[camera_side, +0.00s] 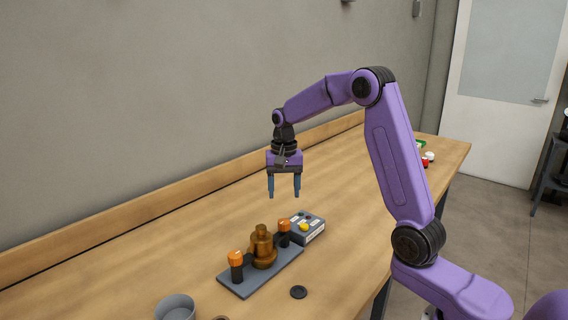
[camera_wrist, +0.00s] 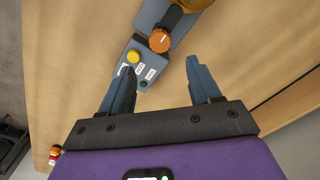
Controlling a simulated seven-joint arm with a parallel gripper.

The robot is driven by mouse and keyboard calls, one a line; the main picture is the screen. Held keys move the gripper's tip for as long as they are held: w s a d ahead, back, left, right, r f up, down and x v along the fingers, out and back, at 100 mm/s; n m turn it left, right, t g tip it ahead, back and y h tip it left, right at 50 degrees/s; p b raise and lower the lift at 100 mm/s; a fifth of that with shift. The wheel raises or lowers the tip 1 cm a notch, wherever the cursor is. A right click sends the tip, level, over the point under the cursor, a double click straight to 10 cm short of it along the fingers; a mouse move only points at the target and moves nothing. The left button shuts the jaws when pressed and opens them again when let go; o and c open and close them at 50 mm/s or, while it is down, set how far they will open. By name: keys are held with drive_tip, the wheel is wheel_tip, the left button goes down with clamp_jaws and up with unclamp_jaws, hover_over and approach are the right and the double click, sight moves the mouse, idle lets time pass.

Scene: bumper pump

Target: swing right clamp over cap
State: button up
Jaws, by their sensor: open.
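A bronze stepped pump body with a cap (camera_side: 262,246) stands upright on a grey base plate (camera_side: 236,286) in the side view. The right clamp, with an orange knob (camera_side: 285,226) on a black post, stands at the plate's far right end. Its knob also shows in the wrist view (camera_wrist: 160,40), where a dark arm runs from it towards the bronze part. I cannot tell whether that arm reaches over the cap. The left clamp (camera_side: 236,259) has a similar orange knob. My gripper (camera_side: 285,192) is open and empty, pointing down well above the far end of the plate.
A grey control box (camera_side: 308,228) with a yellow button stands close beside the right clamp. The wooden table (camera_side: 190,235) behind the plate is clear.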

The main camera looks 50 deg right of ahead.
wheel_tip(320, 180, up, 8)
idle(0.6)
drive_tip(key=s+a+f+n, duration=0.3)
drive_tip(key=s+a+n, duration=0.8)
drive_tip(key=s+a, duration=0.35)
drive_tip(key=s+f+n, duration=0.2)
drive_tip(key=s+n, duration=0.3)
drive_tip(key=s, duration=0.5)
drive_tip(key=s+f+n, duration=0.3)
drive_tip(key=s+n, duration=0.2)
drive_tip(key=s, duration=0.5)
drive_tip(key=shift+a+n, duration=0.2)
drive_tip(key=shift+n, duration=0.2)
drive_tip(key=shift+c, duration=0.4)
